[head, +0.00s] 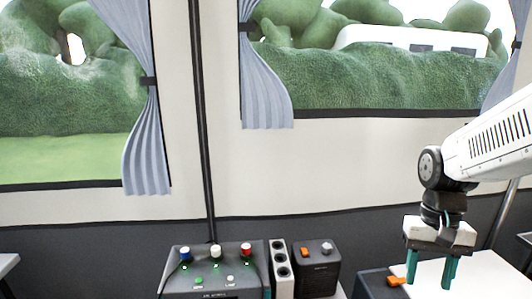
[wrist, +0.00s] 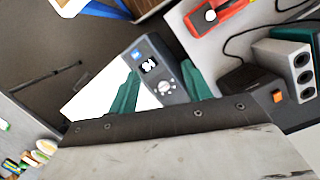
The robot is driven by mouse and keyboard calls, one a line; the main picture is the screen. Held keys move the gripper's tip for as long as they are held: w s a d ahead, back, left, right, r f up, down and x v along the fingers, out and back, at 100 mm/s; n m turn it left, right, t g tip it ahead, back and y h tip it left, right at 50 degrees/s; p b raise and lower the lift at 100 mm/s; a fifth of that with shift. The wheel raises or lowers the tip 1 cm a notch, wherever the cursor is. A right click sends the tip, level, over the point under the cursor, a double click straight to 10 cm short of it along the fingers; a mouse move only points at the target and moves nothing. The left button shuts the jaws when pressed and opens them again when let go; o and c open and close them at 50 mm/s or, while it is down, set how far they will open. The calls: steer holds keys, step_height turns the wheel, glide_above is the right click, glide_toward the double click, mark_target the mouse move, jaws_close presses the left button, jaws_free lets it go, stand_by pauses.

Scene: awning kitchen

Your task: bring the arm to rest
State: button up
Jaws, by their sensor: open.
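My gripper (head: 430,270) hangs at the right of the head view, fingers pointing down. Its two teal fingers are apart with nothing between them that I can see held. In the wrist view my gripper (wrist: 160,95) shows both fingers spread. The white top (head: 470,278) also shows behind and beside the fingers in the head view. Whether the fingertips touch it I cannot tell.
A dark control box (head: 212,283) with coloured knobs, a white socket strip (head: 281,270) and a dark box with an orange switch (head: 316,268) stand left of my gripper. A red tool (wrist: 217,16) lies near the wrist view's top. The space above is free, before the awning wall.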

steer(key=s+a+r+n+t, duration=0.1)
steer(key=s+a+r+t, duration=0.1)
steer(key=s+r, duration=0.2)
steer(key=s+a+r+n+t, duration=0.1)
steer(key=s+a+r+n, duration=0.1)
steer(key=s, duration=0.7)
steer(key=shift+a+r+n+t, duration=0.3)
steer(key=shift+a+r+t, duration=0.1)
steer(key=shift+r, duration=0.45)
stand_by(0.7)
